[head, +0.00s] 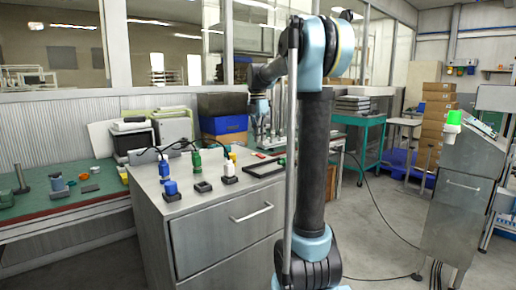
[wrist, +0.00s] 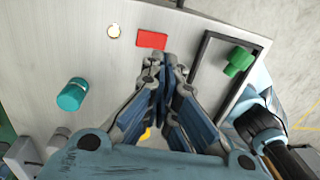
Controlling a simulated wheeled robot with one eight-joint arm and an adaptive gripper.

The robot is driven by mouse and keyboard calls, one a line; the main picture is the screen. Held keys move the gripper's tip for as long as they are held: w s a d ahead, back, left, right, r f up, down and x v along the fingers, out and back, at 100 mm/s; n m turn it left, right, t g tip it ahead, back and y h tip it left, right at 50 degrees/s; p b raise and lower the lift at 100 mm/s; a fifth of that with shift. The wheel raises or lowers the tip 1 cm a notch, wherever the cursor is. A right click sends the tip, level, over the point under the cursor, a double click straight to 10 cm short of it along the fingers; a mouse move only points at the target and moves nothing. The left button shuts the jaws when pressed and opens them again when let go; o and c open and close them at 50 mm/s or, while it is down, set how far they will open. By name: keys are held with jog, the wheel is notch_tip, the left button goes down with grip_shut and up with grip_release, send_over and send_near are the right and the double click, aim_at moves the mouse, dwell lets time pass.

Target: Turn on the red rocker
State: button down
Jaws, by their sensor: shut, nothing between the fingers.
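The red rocker (wrist: 151,40) is a flat red rectangle on the grey metal top, near the top middle of the wrist view. My gripper (wrist: 163,64) is shut and empty. Its fingertips point toward the rocker and appear just below it in the picture; a small gap shows, and I cannot tell their height over the surface. Which way the rocker is tipped is too small to tell. In the head view my gripper is partly hidden behind my arm, above the far part of the metal cabinet (head: 205,228).
Beside the rocker is a small round brass-rimmed light (wrist: 114,31). A teal knob (wrist: 72,95) stands at left.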

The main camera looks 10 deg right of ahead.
notch_tip(320, 180, up, 7)
jog(key=s, duration=0.1)
jog(key=shift+d+r, duration=0.2)
jog(key=shift+d, duration=0.15)
